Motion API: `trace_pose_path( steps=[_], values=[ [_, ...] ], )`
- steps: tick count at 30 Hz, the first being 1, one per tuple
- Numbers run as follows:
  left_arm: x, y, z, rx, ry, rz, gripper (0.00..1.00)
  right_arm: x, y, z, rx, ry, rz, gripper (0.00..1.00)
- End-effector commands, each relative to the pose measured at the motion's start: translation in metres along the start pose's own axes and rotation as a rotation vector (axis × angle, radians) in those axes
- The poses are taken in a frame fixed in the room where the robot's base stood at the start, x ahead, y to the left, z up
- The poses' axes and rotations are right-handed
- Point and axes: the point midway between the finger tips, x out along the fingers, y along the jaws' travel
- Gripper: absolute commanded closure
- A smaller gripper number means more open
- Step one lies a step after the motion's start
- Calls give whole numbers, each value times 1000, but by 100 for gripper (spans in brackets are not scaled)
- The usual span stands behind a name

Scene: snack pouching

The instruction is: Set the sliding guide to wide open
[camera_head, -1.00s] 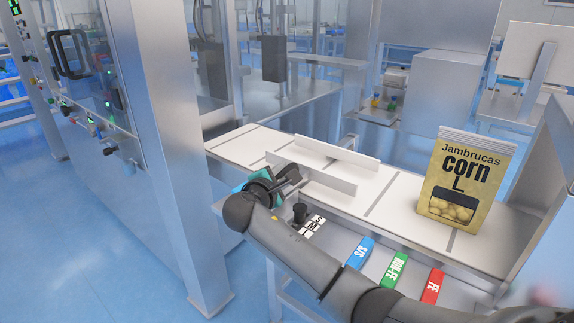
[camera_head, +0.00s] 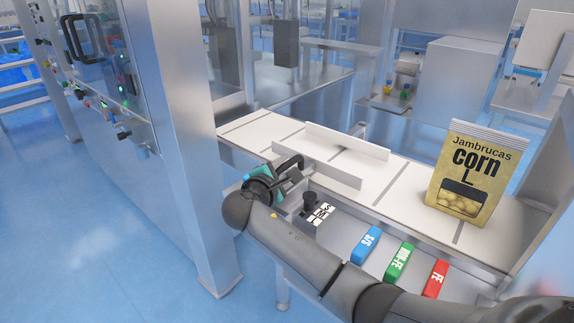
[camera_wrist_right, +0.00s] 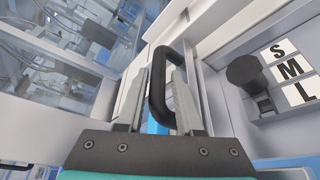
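The sliding guide is a thin white front rail (camera_head: 333,173) standing along the conveyor, facing a parallel back rail (camera_head: 347,141) across a gap. A black loop handle (camera_wrist_right: 157,85) belongs to the front rail's near side. My right gripper (camera_wrist_right: 160,90) is at this handle. Its grey fingers stand apart, one on each side of the black bar, and a gap shows beside the bar. In the head view my right gripper (camera_head: 289,170) is at the front rail's left part, its wrist partly hiding the handle. My left gripper is out of view.
A black knob (camera_head: 310,202) stands beside S, M, L labels (camera_wrist_right: 289,71). Blue, green and red blocks (camera_head: 367,245) lie in the front tray. A corn pouch (camera_head: 474,178) stands on the conveyor's right. A steel post (camera_head: 185,130) rises close to the left of my right arm.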

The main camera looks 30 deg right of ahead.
Motion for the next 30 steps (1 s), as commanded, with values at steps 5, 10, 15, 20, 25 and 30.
trace_pose_path(
  steps=[5,10,15,20,25,30],
  values=[
    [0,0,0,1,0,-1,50,2,2,2,2,-5,2,48],
    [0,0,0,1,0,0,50,2,2,3,2,-7,3,48],
    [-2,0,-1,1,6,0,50,-3,3,3,2,-6,4,48],
    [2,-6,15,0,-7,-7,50,-18,4,3,2,-4,4,48],
    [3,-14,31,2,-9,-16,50,-40,4,3,2,-4,4,48],
    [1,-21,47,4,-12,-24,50,-63,3,3,2,-4,3,48]
  ],
)
